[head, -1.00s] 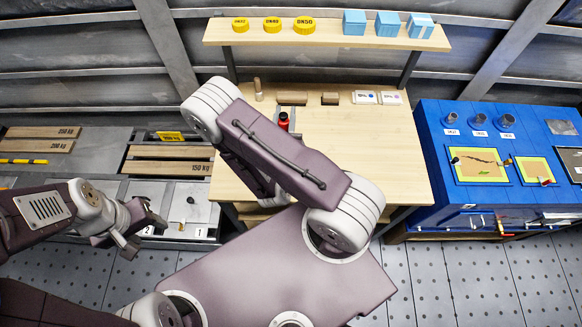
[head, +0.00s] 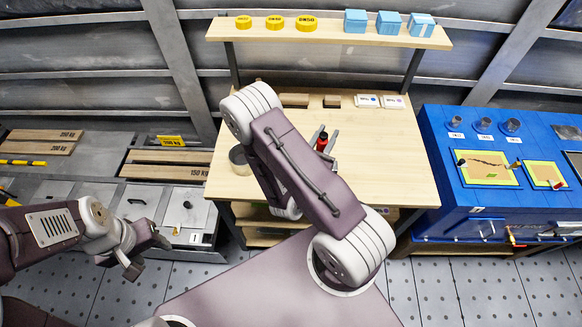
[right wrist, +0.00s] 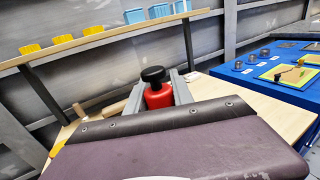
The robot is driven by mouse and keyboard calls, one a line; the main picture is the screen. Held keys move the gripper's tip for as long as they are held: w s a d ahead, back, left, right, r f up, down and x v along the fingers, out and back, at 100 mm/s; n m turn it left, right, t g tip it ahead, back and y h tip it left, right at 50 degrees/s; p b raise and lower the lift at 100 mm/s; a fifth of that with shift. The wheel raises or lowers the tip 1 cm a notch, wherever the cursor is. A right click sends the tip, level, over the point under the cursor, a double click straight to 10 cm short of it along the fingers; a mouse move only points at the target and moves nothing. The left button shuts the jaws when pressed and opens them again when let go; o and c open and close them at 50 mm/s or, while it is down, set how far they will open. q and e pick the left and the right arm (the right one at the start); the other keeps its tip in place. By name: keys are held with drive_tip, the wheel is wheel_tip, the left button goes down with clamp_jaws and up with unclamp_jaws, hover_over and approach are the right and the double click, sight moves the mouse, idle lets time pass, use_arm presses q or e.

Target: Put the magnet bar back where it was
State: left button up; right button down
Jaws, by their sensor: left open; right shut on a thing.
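The magnet bar, as I take it, is a red cylinder with a black knob (head: 321,142), above the wooden table (head: 385,150). It also shows in the right wrist view as a red body under a black knob (right wrist: 157,95). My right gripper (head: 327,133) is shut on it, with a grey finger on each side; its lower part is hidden. My left gripper (head: 148,257) is open and empty at the left, away from the table.
A grey round can (head: 238,160) stands on the table left of my right arm. Wooden blocks (head: 294,100) and white cards (head: 367,101) lie at the back. Yellow and blue items fill the shelf (head: 340,34). A blue bench (head: 480,225) stands right. The table's right half is clear.

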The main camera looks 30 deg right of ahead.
drive_tip(key=w+a+f+b, duration=0.2)
drive_tip(key=w+a+f, duration=0.2)
drive_tip(key=w+f, duration=0.6)
drive_tip(key=shift+w+a+f, duration=0.3)
drive_tip(key=shift+f, duration=0.3)
drive_tip(key=c, duration=1.1)
unclamp_jaws()
